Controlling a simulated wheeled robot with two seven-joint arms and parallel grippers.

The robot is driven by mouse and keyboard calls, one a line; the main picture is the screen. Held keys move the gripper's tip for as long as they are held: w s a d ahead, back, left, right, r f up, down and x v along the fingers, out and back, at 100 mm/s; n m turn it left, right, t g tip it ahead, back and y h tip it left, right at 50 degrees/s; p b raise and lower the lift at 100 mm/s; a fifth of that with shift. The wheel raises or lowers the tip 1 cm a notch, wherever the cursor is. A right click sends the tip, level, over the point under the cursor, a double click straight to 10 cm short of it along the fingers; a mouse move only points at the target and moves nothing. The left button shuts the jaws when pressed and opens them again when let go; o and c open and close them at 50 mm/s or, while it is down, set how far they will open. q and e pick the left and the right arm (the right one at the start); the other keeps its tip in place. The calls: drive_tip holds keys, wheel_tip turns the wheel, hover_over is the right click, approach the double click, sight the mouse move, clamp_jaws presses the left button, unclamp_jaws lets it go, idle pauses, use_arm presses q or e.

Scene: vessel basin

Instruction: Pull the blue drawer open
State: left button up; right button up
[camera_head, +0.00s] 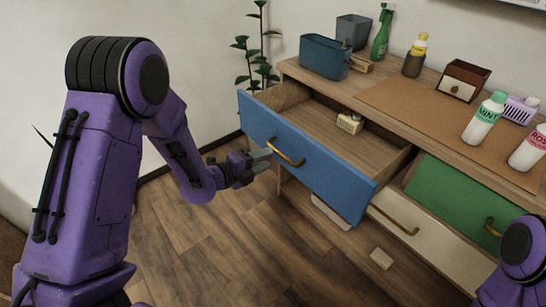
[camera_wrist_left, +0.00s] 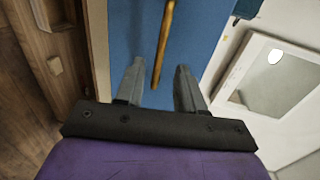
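The blue drawer (camera_head: 325,178) stands pulled well out of the wooden cabinet in the head view, its inside showing. Its curved brass handle (camera_head: 286,153) is on the front face. My left gripper (camera_head: 262,158) is just in front of that face, at the handle's left end. In the left wrist view, the blue front (camera_wrist_left: 215,22) fills the upper middle. The handle (camera_wrist_left: 164,45) runs down into the gap between my two open fingers (camera_wrist_left: 158,85). Both fingers look apart from the handle. My right gripper is outside the views.
The drawer holds a small cream object (camera_head: 349,122). A green drawer (camera_head: 450,202) and a cream drawer (camera_head: 420,232) are on the right. Bottles, a blue bin (camera_head: 325,58) and a small brown box (camera_head: 464,80) stand on top. Wooden floor (camera_head: 200,240) is open in front.

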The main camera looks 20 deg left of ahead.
use_arm(q)
drive_tip(key=v, duration=0.6)
drive_tip(key=s+a+f+n+g+y+p, duration=0.25)
drive_tip(key=f+n+y, duration=0.2)
drive_tip(key=n, duration=0.85)
drive_tip(key=s+a+f+n+g+y+p, duration=0.15)
drive_tip(key=s+f+n+y, duration=0.35)
drive_tip(key=n, duration=0.7)
drive_tip(key=s+f+n+g, duration=0.1)
drive_tip(key=s+f+g, duration=0.1)
drive_tip(key=s, duration=0.5)
drive_tip(key=s+f+n+g+p, duration=0.1)
drive_tip(key=s+f+n+g, duration=0.1)
drive_tip(key=s+f, duration=0.3)
drive_tip(key=s+d+f+n+g+p, duration=0.1)
drive_tip(key=s+f+n+g, duration=0.1)
drive_tip(key=s, duration=0.6)
drive_tip(key=shift+s+f+g+y, duration=0.3)
drive_tip(key=shift+f+y, duration=0.15)
drive_tip(key=shift+f, duration=0.2)
